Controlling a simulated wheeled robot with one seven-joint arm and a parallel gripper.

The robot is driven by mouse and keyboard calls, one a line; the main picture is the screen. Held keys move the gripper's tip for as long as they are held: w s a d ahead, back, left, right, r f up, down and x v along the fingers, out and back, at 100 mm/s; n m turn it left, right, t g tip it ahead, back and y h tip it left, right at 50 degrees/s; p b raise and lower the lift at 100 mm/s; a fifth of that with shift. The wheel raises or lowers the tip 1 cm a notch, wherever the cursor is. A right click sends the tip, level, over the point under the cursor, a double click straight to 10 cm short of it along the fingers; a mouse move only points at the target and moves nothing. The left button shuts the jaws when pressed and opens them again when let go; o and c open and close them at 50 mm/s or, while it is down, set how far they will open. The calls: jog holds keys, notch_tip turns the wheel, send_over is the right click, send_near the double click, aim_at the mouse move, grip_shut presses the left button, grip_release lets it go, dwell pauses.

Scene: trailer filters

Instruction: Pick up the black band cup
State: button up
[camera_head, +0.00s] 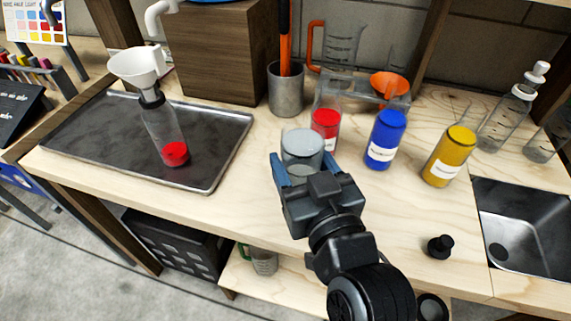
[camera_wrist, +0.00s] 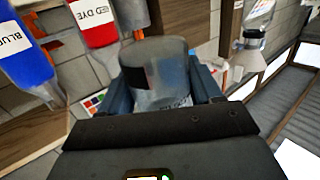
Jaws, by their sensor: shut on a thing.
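A clear greyish cup (camera_head: 302,146) is between the blue fingers of my gripper (camera_head: 305,172), just left of the red dye bottle. My gripper is shut on it. In the wrist view the cup (camera_wrist: 158,68) fills the space between the fingers (camera_wrist: 162,90). A dark patch shows on its left side there, and faint print lower down. Whether a band runs all the way around cannot be seen. The fingers and palm hide its lower part. I cannot tell whether its base touches the table.
Bottles of red dye (camera_head: 326,122), blue dye (camera_head: 385,140) and yellow dye (camera_head: 450,156) stand behind and right. A metal tray (camera_head: 215,150) at left holds a bottle with a funnel (camera_head: 138,66). A black stopper (camera_head: 440,246) lies before the sink (camera_head: 525,225). Bare wood is left of my gripper.

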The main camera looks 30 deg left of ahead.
jog(key=shift+w+d+r, duration=0.2)
jog(key=shift+d+r, duration=0.45)
jog(key=shift+d, duration=0.35)
jog(key=shift+w+d+r, duration=0.2)
jog(key=shift+d+r, duration=0.4)
jog(key=shift+d, duration=0.35)
jog(key=shift+d, duration=0.1)
